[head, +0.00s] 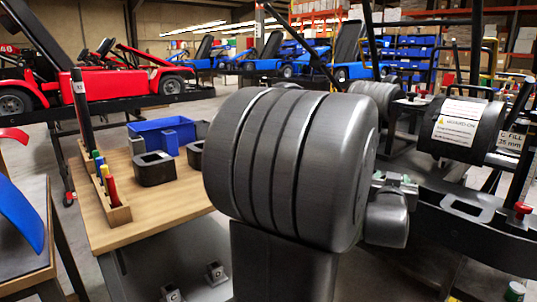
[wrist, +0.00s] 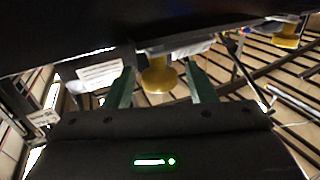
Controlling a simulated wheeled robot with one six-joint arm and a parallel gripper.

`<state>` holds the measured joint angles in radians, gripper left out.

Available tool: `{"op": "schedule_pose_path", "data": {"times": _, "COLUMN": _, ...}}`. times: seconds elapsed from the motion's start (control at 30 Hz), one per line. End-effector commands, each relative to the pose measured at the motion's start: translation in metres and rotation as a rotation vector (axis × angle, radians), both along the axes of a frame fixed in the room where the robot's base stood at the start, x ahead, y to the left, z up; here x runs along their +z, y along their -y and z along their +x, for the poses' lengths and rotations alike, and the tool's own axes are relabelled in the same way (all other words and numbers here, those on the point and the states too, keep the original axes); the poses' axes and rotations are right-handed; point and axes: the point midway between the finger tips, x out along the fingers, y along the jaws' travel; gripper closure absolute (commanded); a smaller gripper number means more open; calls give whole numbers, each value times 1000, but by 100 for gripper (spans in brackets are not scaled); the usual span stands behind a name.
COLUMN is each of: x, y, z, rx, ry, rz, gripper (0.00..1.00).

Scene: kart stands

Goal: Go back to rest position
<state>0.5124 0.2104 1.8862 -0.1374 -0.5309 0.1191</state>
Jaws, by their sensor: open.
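My gripper (wrist: 160,82) shows in the wrist view with its two green fingers spread apart. A yellow knob-like part (wrist: 158,76) stands between the fingers below a dark beam (wrist: 90,30), with a visible gap on each side. Nothing is held. In the head view my own large grey arm links fill the middle and hide much behind them; I cannot clearly make out the gripper there.
A wooden bench (head: 165,208) at left bears a blue bin (head: 162,135), black blocks (head: 153,169) and a rack of coloured pegs (head: 112,195). A black stand (head: 480,235) with a labelled cylinder (head: 467,128) is close at right. Red (head: 120,82) and blue karts (head: 360,70) stand behind.

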Motion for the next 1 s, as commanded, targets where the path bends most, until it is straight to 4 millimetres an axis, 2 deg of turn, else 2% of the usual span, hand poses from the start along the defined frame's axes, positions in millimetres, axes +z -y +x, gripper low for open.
{"op": "schedule_pose_path", "data": {"times": 1.0, "x": 0, "y": 0, "z": 0, "rx": -183, "ry": -2, "rz": 0, "gripper": 50}}
